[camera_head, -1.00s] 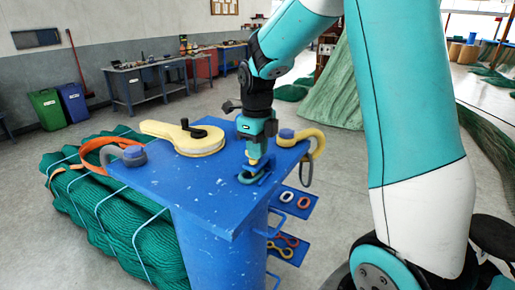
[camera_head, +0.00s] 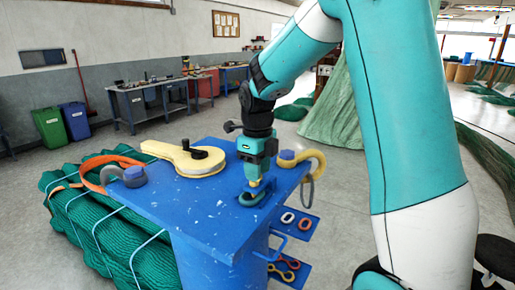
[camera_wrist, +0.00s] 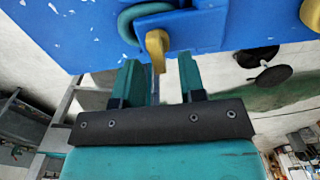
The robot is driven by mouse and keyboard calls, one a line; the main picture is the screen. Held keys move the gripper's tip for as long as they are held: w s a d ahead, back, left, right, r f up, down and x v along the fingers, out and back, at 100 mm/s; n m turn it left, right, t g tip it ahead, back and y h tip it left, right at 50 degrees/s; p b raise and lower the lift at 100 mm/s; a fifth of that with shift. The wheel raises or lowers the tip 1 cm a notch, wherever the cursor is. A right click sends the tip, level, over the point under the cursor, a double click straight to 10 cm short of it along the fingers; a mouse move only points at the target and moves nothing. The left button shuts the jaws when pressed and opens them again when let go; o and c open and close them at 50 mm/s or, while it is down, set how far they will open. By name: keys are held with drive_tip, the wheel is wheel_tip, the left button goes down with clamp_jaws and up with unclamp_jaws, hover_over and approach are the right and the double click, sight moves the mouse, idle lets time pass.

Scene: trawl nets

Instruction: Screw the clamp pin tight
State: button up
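The clamp pin (camera_wrist: 157,45), yellow with a flat head, stands at a teal clamp (camera_wrist: 140,15) on the blue table top (camera_wrist: 90,35). In the head view the teal clamp (camera_head: 247,199) lies near the table's right edge, with a bit of the yellow pin (camera_head: 255,183) showing under my gripper (camera_head: 256,178). In the wrist view my gripper (camera_wrist: 161,78) has its two teal fingers apart. The end of the pin reaches between the fingertips, with a gap visible on each side. The pin's lower part is hidden.
A yellow block with a black knob (camera_head: 190,157) lies behind on the table (camera_head: 190,215). Green netting (camera_head: 85,230) lies beside the table.

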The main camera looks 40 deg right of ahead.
wheel_tip(320, 180, up, 17)
drive_tip(key=b, duration=0.2)
drive_tip(key=shift+b, duration=0.4)
drive_tip(key=s+a+f+m+y+b, duration=0.2)
drive_tip(key=s+a+f+m, duration=0.8)
drive_tip(key=m, duration=0.6)
drive_tip(key=s+a+f+m+y+b, duration=0.2)
drive_tip(key=s+a+f+m+b, duration=0.2)
drive_tip(key=s+a+f+m, duration=0.7)
drive_tip(key=a+m, duration=0.2)
drive_tip(key=m, duration=0.3)
drive_tip(key=shift+s+m, duration=0.25)
drive_tip(key=shift+m, duration=0.15)
